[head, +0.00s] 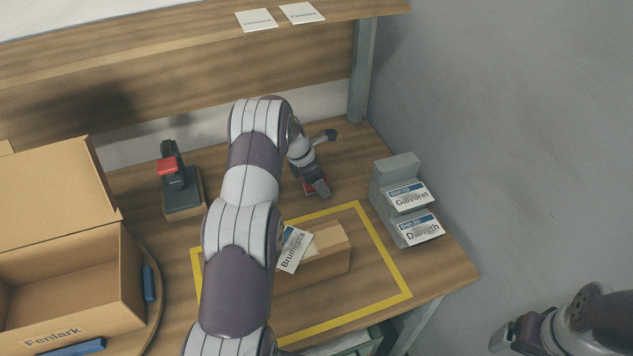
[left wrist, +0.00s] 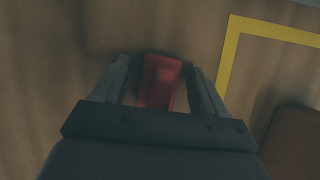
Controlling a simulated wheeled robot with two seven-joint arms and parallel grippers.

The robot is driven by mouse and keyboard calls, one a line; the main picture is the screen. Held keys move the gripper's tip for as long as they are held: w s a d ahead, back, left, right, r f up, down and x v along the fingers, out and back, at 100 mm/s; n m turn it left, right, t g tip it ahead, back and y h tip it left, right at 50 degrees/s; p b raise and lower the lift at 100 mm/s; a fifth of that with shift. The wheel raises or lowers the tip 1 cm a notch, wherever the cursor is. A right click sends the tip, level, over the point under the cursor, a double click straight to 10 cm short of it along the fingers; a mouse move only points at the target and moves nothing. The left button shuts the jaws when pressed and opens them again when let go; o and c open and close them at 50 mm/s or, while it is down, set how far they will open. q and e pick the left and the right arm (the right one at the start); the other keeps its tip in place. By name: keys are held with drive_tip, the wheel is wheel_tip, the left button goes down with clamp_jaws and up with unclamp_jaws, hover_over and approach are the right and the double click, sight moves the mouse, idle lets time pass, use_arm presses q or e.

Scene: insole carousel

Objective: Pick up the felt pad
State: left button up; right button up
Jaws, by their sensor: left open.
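The felt pad appears as a red piece (head: 308,188) on the table, beyond the yellow outline in the head view, partly hidden by my left gripper. In the left wrist view the red felt pad (left wrist: 161,80) lies between the two fingers of my left gripper (left wrist: 158,82), with a gap on either side. My left gripper (head: 320,188) is open, pointing down at the pad; its height above the table is hard to tell. My right gripper (head: 508,338) is at the lower right, off the table, and its jaws are unclear.
A yellow outline (head: 384,256) holds a box (head: 328,258) with a "Brum..." card (head: 293,250), partly behind my left arm. A grey holder (head: 394,172) with two cards stands right. A red-and-black tool (head: 175,178) and an open carton (head: 128,280) are left.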

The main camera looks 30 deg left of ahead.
use_arm(q)
drive_tip(key=shift+s, duration=0.1)
drive_tip(key=c, duration=1.2)
drive_tip(key=shift+r, duration=0.2)
